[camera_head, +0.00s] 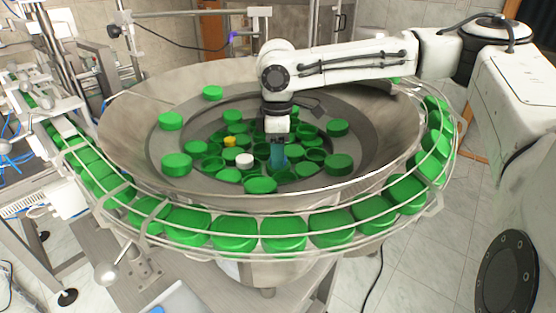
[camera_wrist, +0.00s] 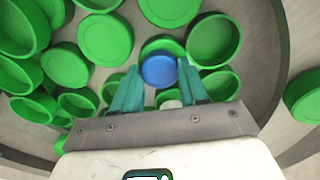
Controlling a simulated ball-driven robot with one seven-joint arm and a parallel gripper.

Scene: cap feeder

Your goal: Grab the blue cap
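The blue cap (camera_wrist: 159,70) lies among green caps in the wrist view, just beyond and between my two teal fingertips. My gripper (camera_wrist: 158,82) is open, with a finger on each side of the near part of the blue cap. I cannot tell whether the fingers touch it. In the head view my gripper (camera_head: 277,158) points down into the bowl, and the blue cap is hidden there behind the fingers or caps.
Several green caps (camera_head: 261,185) lie around the gripper in the metal bowl (camera_head: 140,120). A white cap (camera_head: 244,160) and a yellow cap (camera_head: 230,141) lie to its left. A railed track of green caps (camera_head: 283,232) rings the bowl.

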